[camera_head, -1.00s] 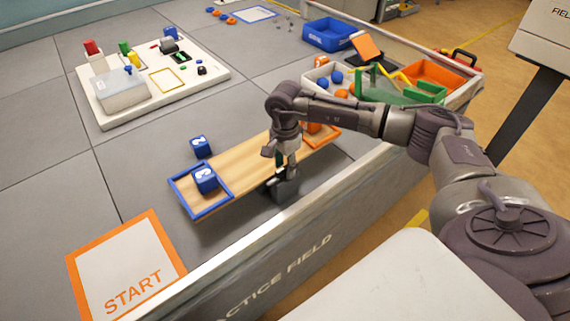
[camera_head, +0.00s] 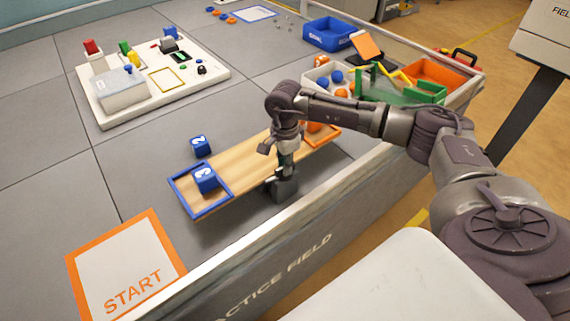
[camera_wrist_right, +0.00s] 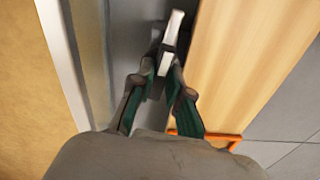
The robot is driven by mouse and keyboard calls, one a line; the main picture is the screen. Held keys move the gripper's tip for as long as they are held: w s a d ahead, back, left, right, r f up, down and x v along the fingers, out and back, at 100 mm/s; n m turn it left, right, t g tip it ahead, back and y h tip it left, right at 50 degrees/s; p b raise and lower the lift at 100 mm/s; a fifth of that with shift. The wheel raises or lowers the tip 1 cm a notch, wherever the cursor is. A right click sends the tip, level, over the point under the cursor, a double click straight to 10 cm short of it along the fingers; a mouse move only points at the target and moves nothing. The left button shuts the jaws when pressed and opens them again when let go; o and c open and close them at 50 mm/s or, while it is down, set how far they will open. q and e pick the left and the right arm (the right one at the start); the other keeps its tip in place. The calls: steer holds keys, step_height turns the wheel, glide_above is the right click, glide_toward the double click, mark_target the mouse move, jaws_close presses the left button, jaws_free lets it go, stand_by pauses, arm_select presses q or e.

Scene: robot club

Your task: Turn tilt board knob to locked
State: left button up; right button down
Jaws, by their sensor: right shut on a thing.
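The tilt board (camera_head: 245,163) is a wooden plank with a blue-framed end at the left and an orange-framed end at the right. A dark support block (camera_head: 287,190) stands at its near long side. My right gripper (camera_head: 281,171) points down over this block. In the right wrist view, my right gripper (camera_wrist_right: 164,70) is shut on the knob, whose pale lever (camera_wrist_right: 174,28) sticks out past the fingertips beside the plank (camera_wrist_right: 245,60). The fingers hide much of the knob, and I cannot read any lock marking. My left gripper is not in view.
A blue cube (camera_head: 206,179) sits in the blue frame; another blue cube (camera_head: 201,146) appears just behind the board. The field's metal wall (camera_head: 235,251) runs close along the near side. A START pad (camera_head: 125,265) lies at the left front. A bin with toys (camera_head: 455,94) stands behind my right arm.

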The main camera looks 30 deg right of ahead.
steer(key=m, duration=1.2)
steer(key=shift+r+m, duration=0.1)
steer(key=shift+m, duration=0.2)
steer(key=shift+m+p, duration=0.35)
steer(key=shift+m, duration=1.65)
steer(key=c, duration=1.1)
jaws_free()
